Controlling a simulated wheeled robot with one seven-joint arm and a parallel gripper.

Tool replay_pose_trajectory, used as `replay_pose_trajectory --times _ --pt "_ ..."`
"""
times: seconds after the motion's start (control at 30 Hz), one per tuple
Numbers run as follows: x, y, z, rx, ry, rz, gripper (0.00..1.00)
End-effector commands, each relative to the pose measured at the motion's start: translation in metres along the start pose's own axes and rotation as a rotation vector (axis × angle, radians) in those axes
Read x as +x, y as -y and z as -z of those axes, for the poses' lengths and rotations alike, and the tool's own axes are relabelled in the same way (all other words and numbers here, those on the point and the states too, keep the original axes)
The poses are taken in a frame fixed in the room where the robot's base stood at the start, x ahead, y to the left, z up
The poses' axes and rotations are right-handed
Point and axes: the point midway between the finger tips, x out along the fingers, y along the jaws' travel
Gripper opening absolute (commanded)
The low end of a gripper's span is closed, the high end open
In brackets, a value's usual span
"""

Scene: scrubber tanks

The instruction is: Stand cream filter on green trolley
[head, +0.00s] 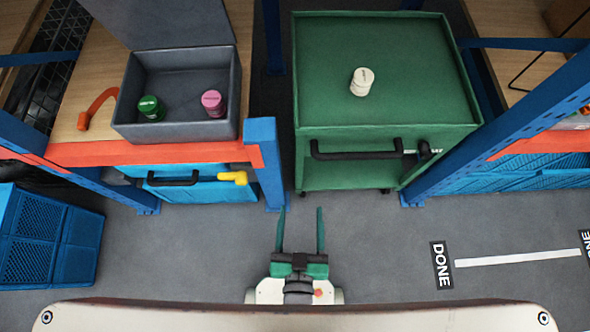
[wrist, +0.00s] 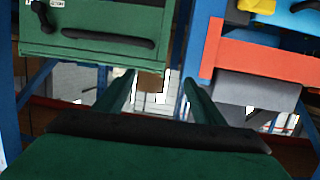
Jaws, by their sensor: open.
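My gripper (head: 301,210) is open and empty, out in front of the trolley over the floor and well apart from the filter. In the wrist view my gripper's fingers (wrist: 158,82) are spread with nothing between them. The trolley's front and dark handle show upper left in the wrist view (wrist: 90,55). The filter is not in the wrist view.
A grey open box (head: 185,130) left of the trolley holds a green filter (head: 151,107) and a pink filter (head: 213,103). Blue rack posts flank the trolley. A blue crate (head: 45,240) stands at left. A DONE sign (head: 441,265) marks the clear floor.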

Motion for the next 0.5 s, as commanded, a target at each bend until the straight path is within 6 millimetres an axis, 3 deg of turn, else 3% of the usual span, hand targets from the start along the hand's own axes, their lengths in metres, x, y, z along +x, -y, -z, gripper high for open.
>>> replay_pose_trajectory --times 0.03,0.2,0.5 --pt "-0.016 0.004 -0.002 0.0 0.001 0.011 0.63" --pt "-0.046 0.011 0.002 0.001 -0.02 0.033 0.63" --pt "-0.055 0.013 0.004 0.002 -0.031 0.039 0.63"
